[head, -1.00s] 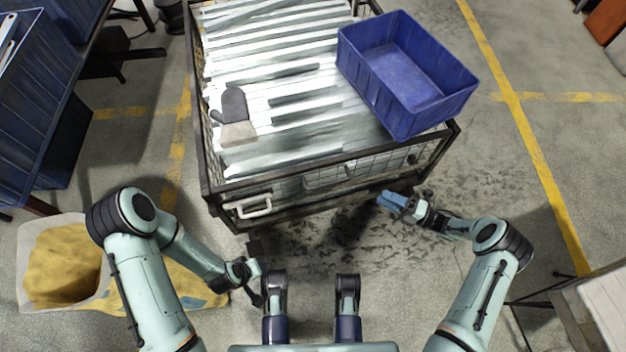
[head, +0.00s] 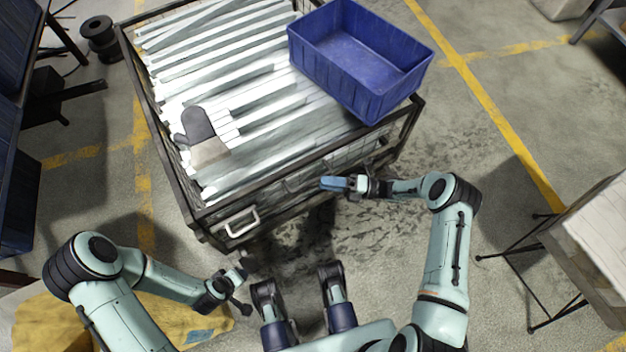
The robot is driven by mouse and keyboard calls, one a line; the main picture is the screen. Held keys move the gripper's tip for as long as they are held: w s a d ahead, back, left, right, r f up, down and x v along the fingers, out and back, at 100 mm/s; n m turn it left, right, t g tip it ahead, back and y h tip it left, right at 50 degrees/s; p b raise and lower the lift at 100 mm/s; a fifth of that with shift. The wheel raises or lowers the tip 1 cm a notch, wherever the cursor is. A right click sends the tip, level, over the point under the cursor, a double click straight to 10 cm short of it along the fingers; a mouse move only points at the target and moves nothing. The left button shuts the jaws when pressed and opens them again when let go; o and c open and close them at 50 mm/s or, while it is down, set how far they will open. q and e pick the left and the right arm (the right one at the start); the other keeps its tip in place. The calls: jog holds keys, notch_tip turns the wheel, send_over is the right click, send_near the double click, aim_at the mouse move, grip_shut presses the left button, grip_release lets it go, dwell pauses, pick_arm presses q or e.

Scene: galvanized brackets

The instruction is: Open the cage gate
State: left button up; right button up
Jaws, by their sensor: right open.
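The wire cage (head: 165,165) stands ahead of me with a dark metal frame. Its front mesh gate (head: 290,190) looks closed, in line with the frame. A pale U-shaped handle (head: 242,222) sits at the gate's left end. My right gripper (head: 328,184) is open and empty, its blue fingers pointing left in front of the gate's right half. Whether it touches the mesh cannot be told. My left gripper (head: 246,287) is low, in front of the cage's near left corner, apart from the handle. Its dark fingers look spread, with nothing between them.
Galvanized brackets (head: 255,90) fill the cage, with a grey glove (head: 200,135) on them. A blue crate (head: 365,60) rests at the cage's right. A yellow sack (head: 60,325) lies at lower left. A stand (head: 600,235) is at right. Floor between is clear.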

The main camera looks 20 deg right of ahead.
aim_at(313, 181)
jog(key=x, duration=0.5)
grip_shut()
